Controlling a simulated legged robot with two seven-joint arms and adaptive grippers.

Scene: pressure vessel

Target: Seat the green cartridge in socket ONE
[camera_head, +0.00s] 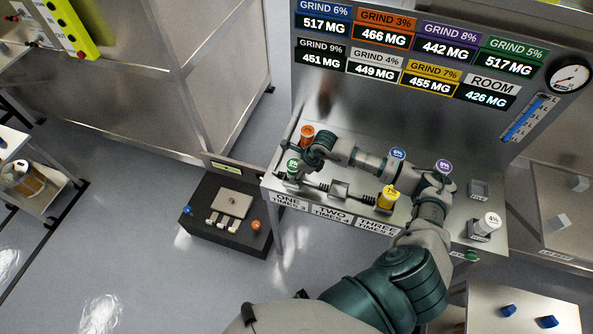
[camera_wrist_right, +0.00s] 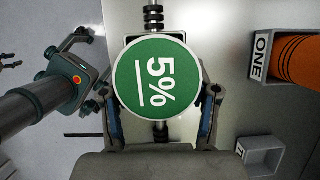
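The green 5% cartridge (camera_head: 292,168) stands at the left end of the bench, behind the label ONE (camera_head: 287,200). In the right wrist view its round green cap (camera_wrist_right: 157,78) fills the middle. My right gripper (camera_wrist_right: 160,108) has one finger on each side of the cartridge and looks closed on it. In the head view the right gripper (camera_head: 304,160) reaches it from the right. Dark ribbed couplings (camera_wrist_right: 153,18) line up above and below the cap. The cap hides the cartridge's base and socket ONE, so I cannot tell its depth. My left gripper (camera_wrist_right: 82,70) seems to show at the left, its opening unclear.
An orange cartridge (camera_head: 307,134) stands in a holder behind the green one. An empty tray (camera_wrist_right: 262,158) is beside it. A yellow 7% cartridge (camera_head: 387,199) stands behind THREE; blue (camera_head: 397,155), purple (camera_head: 444,166) and white (camera_head: 488,224) ones are further right.

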